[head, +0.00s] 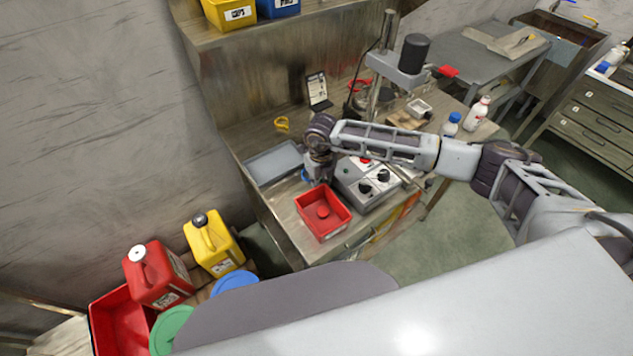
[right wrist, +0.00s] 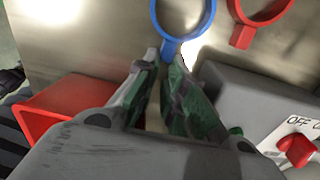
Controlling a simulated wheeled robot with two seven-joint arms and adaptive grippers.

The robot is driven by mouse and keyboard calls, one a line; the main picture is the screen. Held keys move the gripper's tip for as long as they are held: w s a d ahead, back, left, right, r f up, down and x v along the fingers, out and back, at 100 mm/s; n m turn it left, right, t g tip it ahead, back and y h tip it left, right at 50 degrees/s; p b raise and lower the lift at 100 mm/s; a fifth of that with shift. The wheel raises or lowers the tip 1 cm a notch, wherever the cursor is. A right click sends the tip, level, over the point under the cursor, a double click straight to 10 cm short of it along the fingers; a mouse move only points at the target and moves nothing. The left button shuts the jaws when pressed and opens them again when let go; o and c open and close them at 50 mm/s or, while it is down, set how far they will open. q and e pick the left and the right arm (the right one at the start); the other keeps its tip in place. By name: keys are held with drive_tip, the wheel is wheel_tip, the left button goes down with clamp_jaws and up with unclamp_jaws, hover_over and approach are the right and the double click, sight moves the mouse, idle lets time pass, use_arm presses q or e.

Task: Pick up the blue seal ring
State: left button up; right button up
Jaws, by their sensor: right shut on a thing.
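The blue seal ring (right wrist: 183,22) is at the top of the right wrist view, a round loop with a short tab pointing toward my fingers. My right gripper (right wrist: 167,62) is shut on the tab of this ring. In the head view my right gripper (head: 318,178) is over the bench between the grey tray and the red bin, and a small part of the blue ring (head: 304,175) shows at its left. I cannot tell whether the ring touches the bench. My left gripper is not in view.
A red ring (right wrist: 258,14) lies beside the blue one. A red bin (head: 322,232) holding a red round piece and a grey control box (head: 367,186) stand close to the gripper. A grey tray (head: 272,164) and a yellow ring (head: 281,123) lie on the bench.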

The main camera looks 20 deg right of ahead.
drive_tip(key=shift+r, duration=0.15)
wheel_tip(320, 180, up, 10)
drive_tip(key=b, duration=0.1)
drive_tip(key=shift+b, duration=0.35)
drive_tip(key=shift+n, duration=0.4)
idle(0.5)
